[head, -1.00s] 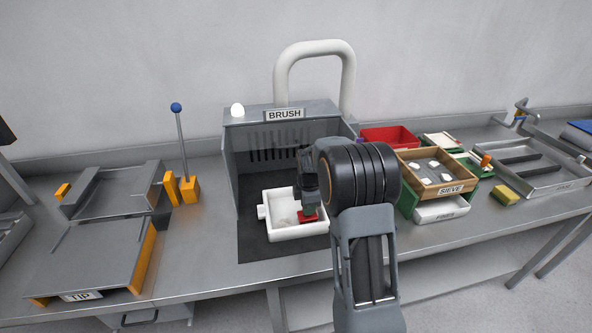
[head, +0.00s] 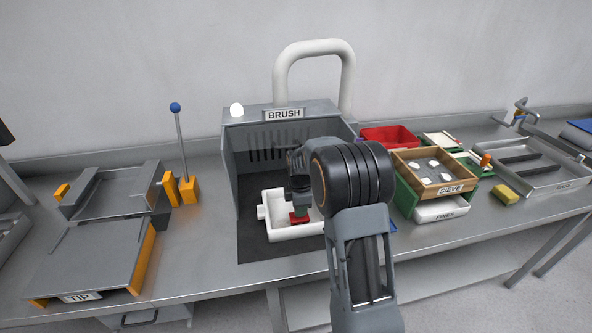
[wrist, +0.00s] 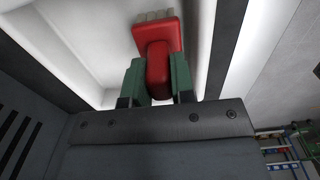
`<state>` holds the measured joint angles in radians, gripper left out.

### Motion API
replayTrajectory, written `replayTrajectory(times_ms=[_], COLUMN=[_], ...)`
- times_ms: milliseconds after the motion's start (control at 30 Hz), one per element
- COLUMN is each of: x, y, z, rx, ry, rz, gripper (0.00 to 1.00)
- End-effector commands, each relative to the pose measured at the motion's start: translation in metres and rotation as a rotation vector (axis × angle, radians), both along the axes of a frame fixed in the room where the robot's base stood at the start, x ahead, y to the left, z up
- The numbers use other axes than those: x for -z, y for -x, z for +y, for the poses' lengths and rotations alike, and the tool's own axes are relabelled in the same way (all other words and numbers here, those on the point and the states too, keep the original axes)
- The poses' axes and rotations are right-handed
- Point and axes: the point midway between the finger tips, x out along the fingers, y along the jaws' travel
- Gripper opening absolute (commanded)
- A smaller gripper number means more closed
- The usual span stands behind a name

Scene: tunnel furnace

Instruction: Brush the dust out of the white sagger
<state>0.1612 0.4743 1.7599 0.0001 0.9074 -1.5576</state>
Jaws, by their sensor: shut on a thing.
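The white sagger (head: 276,236) is an open tray on the dark mat inside the grey booth marked BRUSH. My gripper (head: 300,206) is over it, pointing down, shut on a red brush (head: 299,218). In the wrist view the green fingers of my gripper (wrist: 160,80) clasp the brush's red handle (wrist: 159,62). Its pale bristles (wrist: 154,15) are at the top of that view, within the white sagger (wrist: 100,50). I cannot tell whether the bristles touch the floor. My arm hides the sagger's right end, and no dust can be made out.
The booth (head: 230,165) has side walls and a slotted back. To the right are a wooden SIEVE tray (head: 428,187), a white FINES drawer (head: 440,212), a red bin (head: 385,138) and a yellow sponge (head: 505,194). A grey TIP stand (head: 90,255) is at left.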

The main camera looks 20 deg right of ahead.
Motion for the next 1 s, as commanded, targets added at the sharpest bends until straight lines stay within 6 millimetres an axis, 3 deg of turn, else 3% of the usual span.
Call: replayTrajectory(times_ms=[300, 600, 1000], x=[0.000, 0.000, 0.000], y=[-0.001, 0.000, -0.002], z=[0.022, 0.000, 0.034], rx=[0.000, -0.006, -0.001], ry=[0.000, 0.000, 0.000], rz=[0.001, 0.001, 0.001], gripper=[0.01, 0.01, 0.01])
